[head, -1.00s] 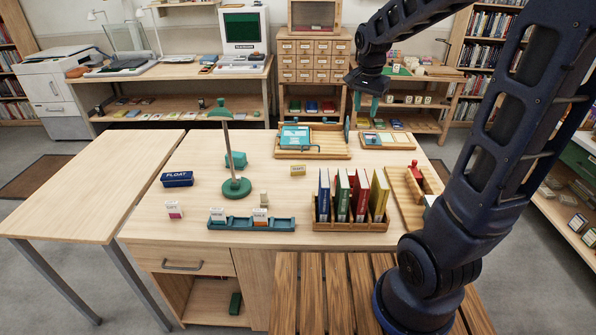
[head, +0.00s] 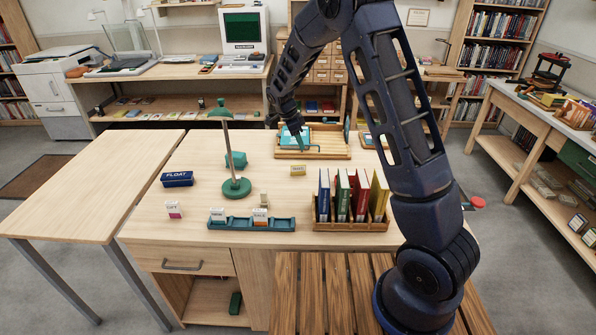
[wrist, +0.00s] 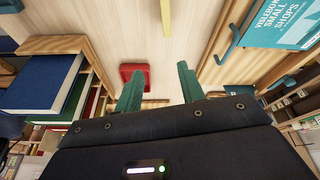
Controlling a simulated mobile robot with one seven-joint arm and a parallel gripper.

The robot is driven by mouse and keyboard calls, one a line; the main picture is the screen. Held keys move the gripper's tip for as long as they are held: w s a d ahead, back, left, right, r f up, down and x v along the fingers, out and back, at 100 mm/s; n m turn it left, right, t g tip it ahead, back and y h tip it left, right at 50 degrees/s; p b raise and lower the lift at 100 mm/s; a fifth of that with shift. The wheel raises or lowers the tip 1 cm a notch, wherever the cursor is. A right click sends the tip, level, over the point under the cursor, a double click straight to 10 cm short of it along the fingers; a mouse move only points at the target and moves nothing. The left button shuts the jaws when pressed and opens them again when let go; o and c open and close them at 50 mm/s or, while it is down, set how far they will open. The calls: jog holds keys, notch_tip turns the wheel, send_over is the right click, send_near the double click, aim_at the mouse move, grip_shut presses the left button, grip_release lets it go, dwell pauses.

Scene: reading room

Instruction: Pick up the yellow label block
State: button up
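The yellow label block (head: 298,170) sits on the light wooden table, between the green-based stand and the book rack. In the wrist view a yellow strip at the top edge (wrist: 166,17) appears to be this block, cut off by the frame. My gripper (head: 289,134) is above the back of the table, near the wooden tray and beyond the block in the head view. In the wrist view its two green fingers (wrist: 157,84) stand apart with nothing between them. The gripper is not touching the block.
A teal book (wrist: 280,22) lies in the wooden tray (head: 325,156). A rack of upright books (head: 350,226) stands at front right. The tall green stand (head: 236,187), a blue FLOAT box (head: 177,179) and a teal card holder (head: 252,224) are left. Bare tabletop surrounds the block.

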jog(key=a+f+m, duration=0.1)
jog(key=a+f, duration=0.3)
jog(key=f, duration=0.1)
send_near(299, 175)
jog(key=shift+h, duration=0.3)
jog(key=x, duration=0.4)
jog(key=w+d+x, duration=0.1)
jog(key=x, duration=0.2)
jog(key=shift+r, duration=0.1)
jog(key=shift+a, duration=0.1)
grip_shut()
